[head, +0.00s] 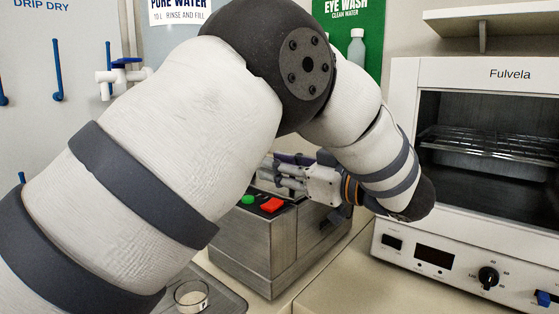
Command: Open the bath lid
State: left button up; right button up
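The bath (262,247) is a brushed metal box on the bench, with a green button and a red button on its front top edge. My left arm comes in from the left and covers most of the bath's top. My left gripper (283,172) is over the top of the bath, behind the buttons, pointing left. Its fingers are small and partly hidden by my arm, so I cannot tell whether they hold anything. The lid cannot be made out clearly behind my arm and gripper. My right gripper is not in view.
A small glass dish (191,296) sits on a grey tray (232,303) at the front. A bottle (356,47) stands at the back. Bench between bath and oven is clear.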

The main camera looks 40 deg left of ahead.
pick_arm(q)
jog(key=shift+w+a+f, duration=0.1)
jog(key=shift+a, duration=0.7)
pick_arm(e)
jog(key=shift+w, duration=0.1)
pick_arm(q)
jog(key=shift+c, duration=0.6)
grip_shut()
